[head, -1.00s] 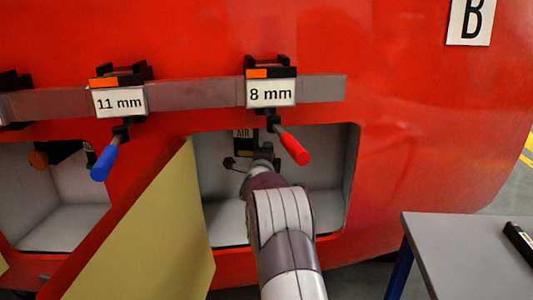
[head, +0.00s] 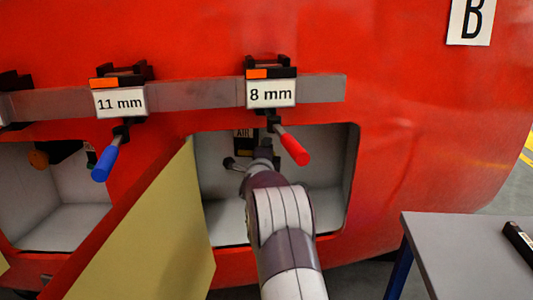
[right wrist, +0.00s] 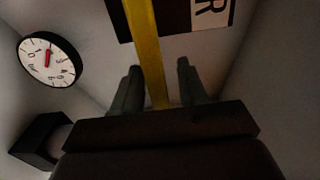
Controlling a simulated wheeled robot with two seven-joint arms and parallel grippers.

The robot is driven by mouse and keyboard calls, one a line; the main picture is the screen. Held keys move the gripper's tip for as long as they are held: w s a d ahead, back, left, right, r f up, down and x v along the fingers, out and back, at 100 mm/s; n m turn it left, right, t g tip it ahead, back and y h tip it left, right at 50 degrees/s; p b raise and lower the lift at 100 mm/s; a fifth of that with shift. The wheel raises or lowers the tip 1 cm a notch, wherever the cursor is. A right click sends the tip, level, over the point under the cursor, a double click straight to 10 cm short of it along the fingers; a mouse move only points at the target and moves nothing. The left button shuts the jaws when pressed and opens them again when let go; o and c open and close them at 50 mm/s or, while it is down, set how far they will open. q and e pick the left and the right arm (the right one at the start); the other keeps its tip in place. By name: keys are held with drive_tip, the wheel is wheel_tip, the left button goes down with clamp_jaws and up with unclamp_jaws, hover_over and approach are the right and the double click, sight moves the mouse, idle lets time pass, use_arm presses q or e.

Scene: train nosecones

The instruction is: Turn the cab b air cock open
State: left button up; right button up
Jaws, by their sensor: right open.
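The air cock shows in the right wrist view as a long yellow lever (right wrist: 143,35) running down from the top edge between my fingers. My right gripper (right wrist: 158,78) is open, with one finger on each side of the lever. I cannot tell whether either finger touches it. In the head view, my right arm reaches into the open compartment (head: 331,180) below the 8 mm sign, and its wrist hides the lever. A dark AIR label (head: 243,133) shows partly above the wrist. My left gripper is not in view.
A round gauge (right wrist: 49,60) and a dark block (right wrist: 40,139) are left of my fingers. The yellowish open door (head: 150,235) stands left of my arm. Red-handled (head: 292,147) and blue-handled (head: 105,160) tools hang above. A grey table (head: 460,260) is at right.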

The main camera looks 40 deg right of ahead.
drive_tip(key=v, duration=1.2)
drive_tip(key=shift+s+a+p, duration=0.15)
drive_tip(key=shift+a+p, duration=0.15)
drive_tip(key=shift+p, duration=0.05)
